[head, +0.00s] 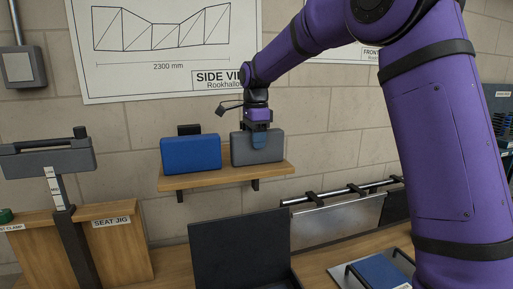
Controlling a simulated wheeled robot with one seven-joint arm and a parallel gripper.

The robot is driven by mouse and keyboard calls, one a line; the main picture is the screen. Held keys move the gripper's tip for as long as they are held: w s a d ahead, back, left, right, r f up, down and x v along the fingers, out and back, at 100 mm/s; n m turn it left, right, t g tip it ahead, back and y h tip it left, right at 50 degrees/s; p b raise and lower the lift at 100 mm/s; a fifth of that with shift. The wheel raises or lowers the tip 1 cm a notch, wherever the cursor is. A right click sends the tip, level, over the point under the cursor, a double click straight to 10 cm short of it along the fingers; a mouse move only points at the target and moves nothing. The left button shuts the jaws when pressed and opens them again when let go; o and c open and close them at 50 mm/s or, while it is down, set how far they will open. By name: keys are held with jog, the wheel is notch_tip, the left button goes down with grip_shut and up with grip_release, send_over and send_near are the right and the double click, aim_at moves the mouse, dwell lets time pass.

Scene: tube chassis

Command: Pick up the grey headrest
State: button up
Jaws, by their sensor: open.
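The grey headrest (239,153) is a rounded block standing upright on the right half of a small wooden wall shelf (222,180). A blue headrest (190,154) of similar shape stands just left of it on the same shelf. My gripper (259,141) is open and points down at the grey headrest's upper right part, overlapping it in the head view. A blue-grey finger shows in front of the headrest's face. Any finger behind it is hidden, and I cannot tell whether the gripper touches it.
A black open lid or panel (238,251) stands on the wooden bench below the shelf. A metal bar with a grey panel (337,222) is at the right. A seat jig (113,245) with a dark post stands at the left. The wall behind is close.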

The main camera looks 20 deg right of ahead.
jog(key=shift+c, duration=0.2)
jog(key=c, duration=0.6)
jog(key=shift+c, duration=0.2)
jog(key=shift+r, duration=0.1)
notch_tip(320, 180, up, 10)
jog(key=shift+f, duration=0.1)
jog(key=shift+s, duration=0.1)
